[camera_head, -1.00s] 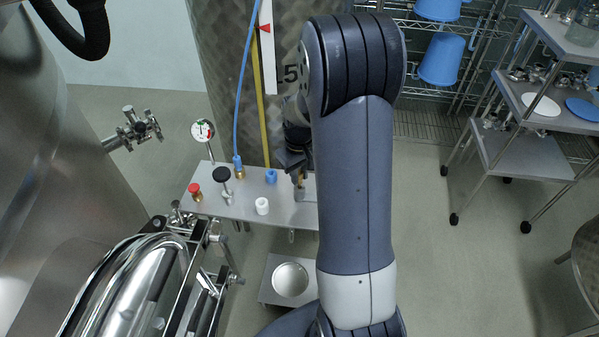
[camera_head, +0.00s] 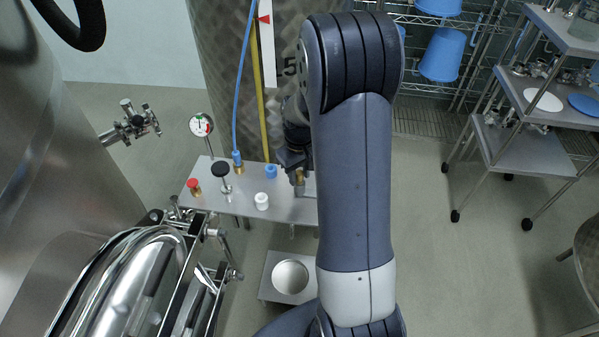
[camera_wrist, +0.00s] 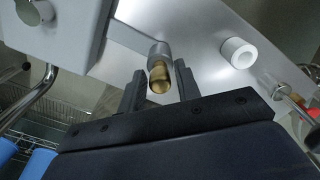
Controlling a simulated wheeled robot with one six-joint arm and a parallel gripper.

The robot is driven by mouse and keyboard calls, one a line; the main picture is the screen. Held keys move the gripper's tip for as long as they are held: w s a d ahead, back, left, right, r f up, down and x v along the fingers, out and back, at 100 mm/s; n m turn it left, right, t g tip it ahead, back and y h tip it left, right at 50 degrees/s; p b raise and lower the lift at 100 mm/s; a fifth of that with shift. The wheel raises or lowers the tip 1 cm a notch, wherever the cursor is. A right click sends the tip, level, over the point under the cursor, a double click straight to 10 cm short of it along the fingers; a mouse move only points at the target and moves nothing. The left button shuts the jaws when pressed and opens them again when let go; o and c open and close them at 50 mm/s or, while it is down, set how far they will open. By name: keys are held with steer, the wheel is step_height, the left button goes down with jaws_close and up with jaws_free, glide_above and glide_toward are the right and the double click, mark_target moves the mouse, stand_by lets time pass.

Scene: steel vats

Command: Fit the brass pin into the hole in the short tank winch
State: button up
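The brass pin (camera_wrist: 159,78) shows in the wrist view with its round end toward the camera. Its other end meets a grey steel collar (camera_wrist: 159,50) on a flat arm, seemingly the short tank winch; the hole itself is hidden, so I cannot tell how deep the pin sits. My gripper (camera_wrist: 160,80) has one finger on each side of the pin, with narrow gaps showing, so it looks open around it. In the head view my gripper (camera_head: 297,165) is low over the steel panel's right part, with the brass pin (camera_head: 300,178) just below it.
The steel panel (camera_head: 230,204) carries a red cap (camera_head: 193,186), a black knob (camera_head: 220,169), a blue cap (camera_head: 271,171) and a white cap (camera_head: 262,201). A dial gauge (camera_head: 201,125) rises behind it. A polished vessel (camera_head: 130,285) stands front left.

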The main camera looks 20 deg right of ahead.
steer(key=shift+o, duration=1.3)
steer(key=shift+r, duration=0.1)
step_height(320, 180, up, 11)
steer(key=shift+f, duration=0.2)
step_height(320, 180, down, 10)
steer(key=shift+f+p, duration=0.1)
steer(key=shift+p, duration=0.25)
steer(key=shift+r, duration=0.25)
